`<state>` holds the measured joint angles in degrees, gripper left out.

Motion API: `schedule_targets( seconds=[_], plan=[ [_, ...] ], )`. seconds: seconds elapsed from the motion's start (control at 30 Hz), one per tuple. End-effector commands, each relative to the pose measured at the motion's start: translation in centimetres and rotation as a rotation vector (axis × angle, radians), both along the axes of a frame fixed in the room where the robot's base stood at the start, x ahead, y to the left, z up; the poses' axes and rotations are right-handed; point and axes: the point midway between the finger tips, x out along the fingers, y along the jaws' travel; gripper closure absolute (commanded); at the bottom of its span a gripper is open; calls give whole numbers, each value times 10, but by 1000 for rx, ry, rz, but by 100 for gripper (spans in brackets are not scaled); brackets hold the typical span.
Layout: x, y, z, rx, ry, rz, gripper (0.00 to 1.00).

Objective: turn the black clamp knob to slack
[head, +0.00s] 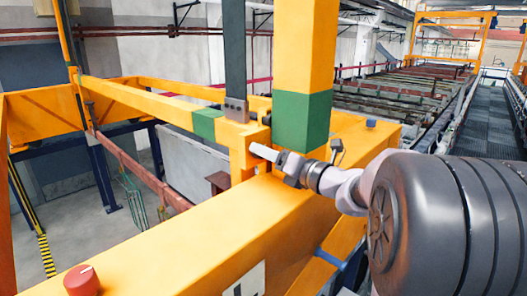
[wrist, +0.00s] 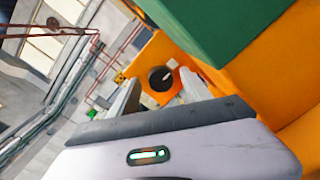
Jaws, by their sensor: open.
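The black clamp knob (wrist: 158,82) shows in the wrist view as a dark round disc with a short pale pointer mark toward its right side. It sits on an orange-yellow surface. My gripper (wrist: 158,92) is open, with one pale finger to the left of the knob and one to the right. The knob appears in the gap beyond the fingers, and I see no contact. In the head view my gripper (head: 262,151) is over the yellow beam, beside the green-banded post. I cannot make out the black knob in the head view.
The green-banded yellow post (head: 303,118) stands close beside my gripper; its green block (wrist: 215,28) fills the wrist view's upper right. A red knob (head: 82,281) sits on the wide yellow beam (head: 190,245) at the front left. A blue knob (head: 371,124) is at the right.

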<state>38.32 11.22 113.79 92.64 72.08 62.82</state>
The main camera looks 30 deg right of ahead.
Motion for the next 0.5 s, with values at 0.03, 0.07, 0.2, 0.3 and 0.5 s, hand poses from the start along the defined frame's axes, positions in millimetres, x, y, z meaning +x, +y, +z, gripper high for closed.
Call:
schedule_targets(
  seconds=[0.03,0.07,0.2,0.3,0.5],
  plan=[
    [1,0,0,0,0,0,44],
    [1,0,0,0,0,0,44],
    [1,0,0,-1,0,0,44],
    [1,0,0,0,0,0,59],
    [0,0,0,0,1,1,99]
  ],
)
